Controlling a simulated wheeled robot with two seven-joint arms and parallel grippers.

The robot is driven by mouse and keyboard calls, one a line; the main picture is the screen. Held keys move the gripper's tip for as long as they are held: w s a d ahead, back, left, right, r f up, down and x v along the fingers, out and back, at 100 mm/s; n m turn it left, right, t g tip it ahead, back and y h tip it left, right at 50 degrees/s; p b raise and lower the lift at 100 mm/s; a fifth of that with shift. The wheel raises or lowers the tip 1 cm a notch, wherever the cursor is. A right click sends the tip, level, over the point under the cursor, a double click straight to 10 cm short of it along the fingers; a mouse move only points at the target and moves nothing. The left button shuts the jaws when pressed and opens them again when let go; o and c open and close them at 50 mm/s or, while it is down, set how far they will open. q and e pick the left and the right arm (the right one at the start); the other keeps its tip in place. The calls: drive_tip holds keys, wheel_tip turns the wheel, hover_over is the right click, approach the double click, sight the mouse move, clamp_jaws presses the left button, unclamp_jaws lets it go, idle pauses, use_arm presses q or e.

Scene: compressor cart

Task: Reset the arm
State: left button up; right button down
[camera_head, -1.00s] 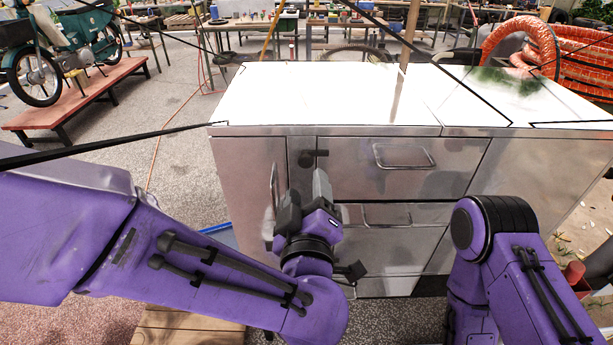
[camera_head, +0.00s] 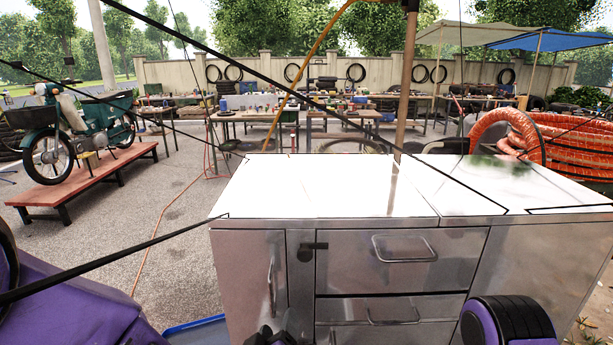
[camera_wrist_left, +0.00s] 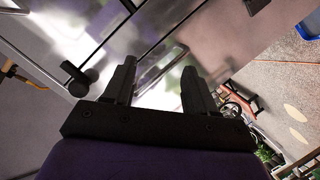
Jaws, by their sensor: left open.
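My left gripper (camera_wrist_left: 158,88) is open in the left wrist view, with its two dark fingers apart and nothing between them. Its fingers point toward the metal front of the cart (camera_head: 451,219). In the head view only a dark bit of this gripper (camera_head: 266,337) shows at the bottom edge, in front of the cart. My left arm fills the lower left corner. A purple and black link of my right arm shows at the lower right, and my right gripper is out of view. The cart has drawers with bar handles and a dark knob (camera_head: 313,246), all shut as far as I can see.
A teal moped (camera_head: 85,130) stands on a red platform (camera_head: 92,180) at the left. Coiled orange hose (camera_head: 560,150) lies behind the cart at the right. Workbenches with clutter stand at the back. A post and dark lines cross the view.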

use_arm(q)
drive_tip(key=s+a+f+g+y, duration=0.1)
drive_tip(key=a+f+g, duration=0.1)
drive_tip(key=a+f, duration=0.4)
drive_tip(key=s+a+f+g+y, duration=0.1)
drive_tip(key=a+f+g, duration=0.15)
drive_tip(key=f, duration=0.65)
drive_tip(key=s+a+f+g+y, duration=0.1)
drive_tip(key=s+a+f+g, duration=0.2)
drive_tip(key=s+a+f, duration=0.5)
drive_tip(key=s+a+f+g+y, duration=0.1)
drive_tip(key=s+a+f+g, duration=0.3)
drive_tip(key=s+a+f, duration=0.4)
drive_tip(key=s+f, duration=0.1)
drive_tip(key=s, duration=0.6)
drive_tip(key=shift+a+f+y, duration=0.15)
drive_tip(key=shift+a+y, duration=0.2)
drive_tip(key=shift+y, duration=0.05)
